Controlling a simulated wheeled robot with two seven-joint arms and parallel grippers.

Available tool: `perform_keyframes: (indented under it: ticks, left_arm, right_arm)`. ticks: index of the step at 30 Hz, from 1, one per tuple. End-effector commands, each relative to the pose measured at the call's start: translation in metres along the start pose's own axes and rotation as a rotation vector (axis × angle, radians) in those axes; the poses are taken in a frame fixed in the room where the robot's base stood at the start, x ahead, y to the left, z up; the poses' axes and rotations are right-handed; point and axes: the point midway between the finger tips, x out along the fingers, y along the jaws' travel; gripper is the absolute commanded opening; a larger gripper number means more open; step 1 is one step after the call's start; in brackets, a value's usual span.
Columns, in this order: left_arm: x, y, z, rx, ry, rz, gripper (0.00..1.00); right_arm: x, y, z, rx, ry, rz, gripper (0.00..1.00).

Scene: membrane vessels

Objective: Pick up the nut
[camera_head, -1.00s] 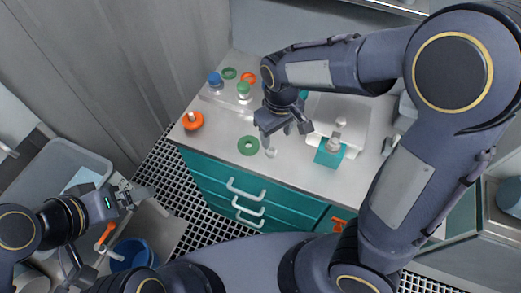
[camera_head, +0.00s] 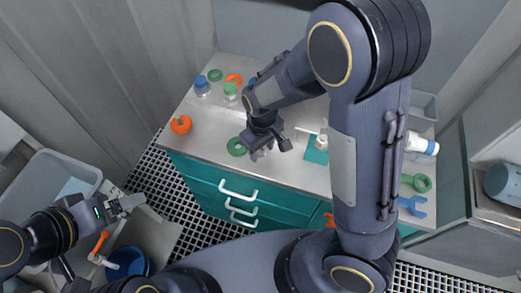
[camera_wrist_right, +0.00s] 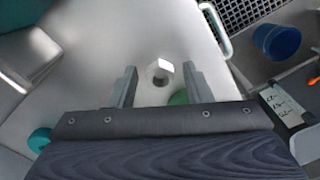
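The nut (camera_wrist_right: 160,70) is a small pale grey piece with a dark hole, lying on the grey worktop in the right wrist view. It appears between the two fingertips of my right gripper (camera_wrist_right: 159,76), which is open. A gap shows on each side of the nut, and I cannot tell how far above it the fingertips are. In the head view my right gripper (camera_head: 268,150) is low over the worktop (camera_head: 208,135) near its front edge, partly hiding the nut. My left gripper (camera_head: 132,204) is far off at the lower left, its opening unclear.
A green ring (camera_head: 236,147) lies just left of my right gripper. An orange object (camera_head: 181,124), a blue-capped bottle (camera_head: 202,86) and a green-capped bottle (camera_head: 230,92) stand farther left. Teal drawers with white handles (camera_head: 238,190) are below.

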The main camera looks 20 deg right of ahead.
Motion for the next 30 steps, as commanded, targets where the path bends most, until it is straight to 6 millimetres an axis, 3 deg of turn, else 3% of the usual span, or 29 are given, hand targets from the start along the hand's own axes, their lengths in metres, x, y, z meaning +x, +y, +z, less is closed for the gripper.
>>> perform_keyframes:
  ticks: [1, 9, 20, 25, 30]
  left_arm:
    - [0.000, 0.000, 0.000, 0.000, 0.000, 0.000, 0.83]
    - [0.000, 0.000, 0.000, 0.000, 0.000, 0.000, 0.83]
    - [0.001, 0.000, 0.000, 0.000, 0.000, 0.000, 0.83]
    - [0.004, -0.002, 0.002, 0.000, 0.000, 0.000, 0.83]
    - [0.002, -0.001, 0.001, 0.000, 0.000, 0.000, 0.83]
  right_arm:
    - [0.000, 0.000, 0.000, 0.000, 0.000, 0.000, 0.38]
    - [0.000, 0.000, 0.000, 0.000, 0.000, 0.000, 0.05]
    - [-0.007, 0.000, -0.001, 0.000, 0.004, 0.000, 0.04]
    - [-0.032, 0.000, -0.002, -0.001, 0.008, -0.001, 0.04]
    - [-0.072, -0.029, 0.016, -0.008, 0.010, -0.003, 0.04]
